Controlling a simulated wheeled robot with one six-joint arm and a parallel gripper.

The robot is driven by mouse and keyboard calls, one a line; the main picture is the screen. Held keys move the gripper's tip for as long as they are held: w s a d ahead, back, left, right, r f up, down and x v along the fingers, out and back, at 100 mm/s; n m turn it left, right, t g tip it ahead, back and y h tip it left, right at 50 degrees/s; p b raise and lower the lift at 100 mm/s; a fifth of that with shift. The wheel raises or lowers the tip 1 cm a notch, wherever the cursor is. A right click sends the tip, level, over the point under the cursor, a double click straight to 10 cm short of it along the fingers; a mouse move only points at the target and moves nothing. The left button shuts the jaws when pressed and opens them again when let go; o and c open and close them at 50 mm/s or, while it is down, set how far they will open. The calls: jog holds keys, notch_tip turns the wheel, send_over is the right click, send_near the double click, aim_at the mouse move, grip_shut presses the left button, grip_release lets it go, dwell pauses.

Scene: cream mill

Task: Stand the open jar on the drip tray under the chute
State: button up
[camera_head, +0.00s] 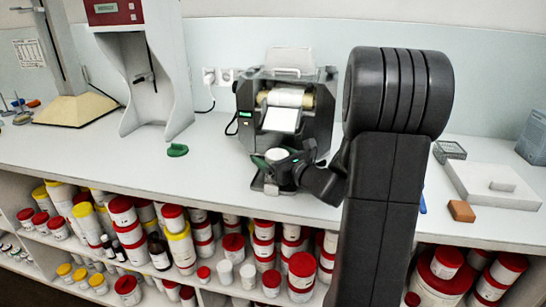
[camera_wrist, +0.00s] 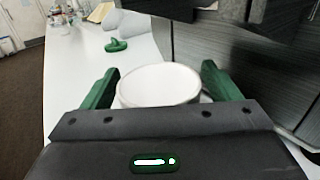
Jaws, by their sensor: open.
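The mill (camera_head: 318,105) stands on the counter, with its pale chute (camera_head: 282,120) sloping down at the front. A white jar (camera_head: 277,154) is below the chute's lower end; its round white top shows, and it looks upright. In the wrist view the jar (camera_wrist: 160,84) sits between the two green fingers of my gripper (camera_wrist: 160,88). The fingers are apart, with a narrow gap visible on each side of the jar. My gripper (camera_head: 282,163) hides most of the jar's lower part in the head view. A grey plate, perhaps the drip tray (camera_head: 262,184), shows below; jar contact with it is unclear.
A small green object (camera_head: 177,150) lies on the counter left of the mill. A white stand (camera_head: 155,85) is farther left. Shelves of tubs are below.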

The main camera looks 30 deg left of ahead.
jog(key=v, duration=1.2)
jog(key=shift+r, duration=0.1)
